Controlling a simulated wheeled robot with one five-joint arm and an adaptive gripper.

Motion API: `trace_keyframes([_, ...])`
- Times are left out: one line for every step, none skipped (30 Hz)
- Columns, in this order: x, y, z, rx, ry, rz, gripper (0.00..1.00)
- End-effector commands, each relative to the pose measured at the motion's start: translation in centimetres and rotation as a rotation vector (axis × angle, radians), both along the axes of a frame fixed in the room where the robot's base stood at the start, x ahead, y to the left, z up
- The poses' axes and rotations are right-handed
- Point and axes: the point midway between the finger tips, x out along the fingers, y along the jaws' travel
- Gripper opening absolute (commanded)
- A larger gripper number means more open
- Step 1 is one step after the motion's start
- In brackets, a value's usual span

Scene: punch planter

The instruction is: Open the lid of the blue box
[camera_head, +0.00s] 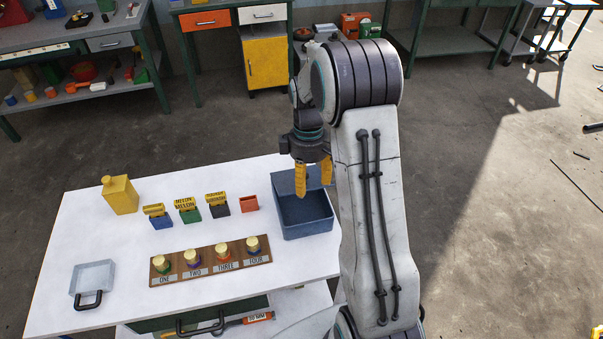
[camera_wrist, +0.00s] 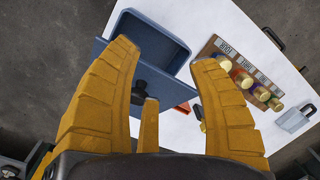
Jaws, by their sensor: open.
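The blue box (camera_head: 302,234) stands at the right end of the white table, its inside exposed toward me. It also shows in the wrist view (camera_wrist: 155,36). A blue panel with a black knob, seemingly its lid (camera_wrist: 108,58), is at the box's back edge, swung off the opening. In the head view, this panel (camera_head: 284,184) stands behind the box, partly covered by my gripper. My gripper (camera_head: 313,189) is open, pointing down over the back edge. In the wrist view, the knob appears between the spread yellow fingers of my gripper (camera_wrist: 166,55); contact cannot be told.
Small boxes with yellow labels (camera_head: 188,211), a red box (camera_head: 250,204) and a yellow bottle (camera_head: 120,195) stand left. A drawer (camera_head: 202,317) is below the tabletop.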

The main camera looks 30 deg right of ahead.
Motion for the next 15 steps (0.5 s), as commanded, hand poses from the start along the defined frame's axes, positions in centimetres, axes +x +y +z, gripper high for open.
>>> trace_keyframes([0.9,-0.2,0.4,0.005,-0.021,0.091,0.54])
trace_keyframes([1.4,-0.3,0.7,0.007,-0.035,0.151,0.54])
trace_keyframes([2.1,-0.5,1.0,0.009,-0.051,0.229,0.54])
trace_keyframes([2.4,-0.5,1.3,0.010,-0.062,0.287,0.54])
trace_keyframes([2.9,-0.6,1.6,0.011,-0.073,0.345,0.54])
trace_keyframes([3.3,-0.7,1.9,0.013,-0.085,0.421,0.54])
trace_keyframes([3.6,-0.8,2.2,0.013,-0.094,0.478,0.54])
trace_keyframes([3.9,-0.9,2.4,0.013,-0.100,0.534,0.54])
trace_keyframes([4.3,-1.0,2.7,0.013,-0.109,0.610,0.54])
trace_keyframes([4.5,-1.0,2.8,0.014,-0.113,0.665,0.54])
trace_keyframes([4.7,-1.1,3.0,0.014,-0.118,0.721,0.54])
trace_keyframes([4.9,-1.1,3.2,0.014,-0.123,0.794,0.54])
trace_keyframes([5.1,-1.1,3.3,0.015,-0.126,0.850,0.54])
trace_keyframes([5.1,-1.2,3.4,0.017,-0.127,0.905,0.54])
trace_keyframes([5.2,-1.2,3.5,0.020,-0.128,0.977,0.54])
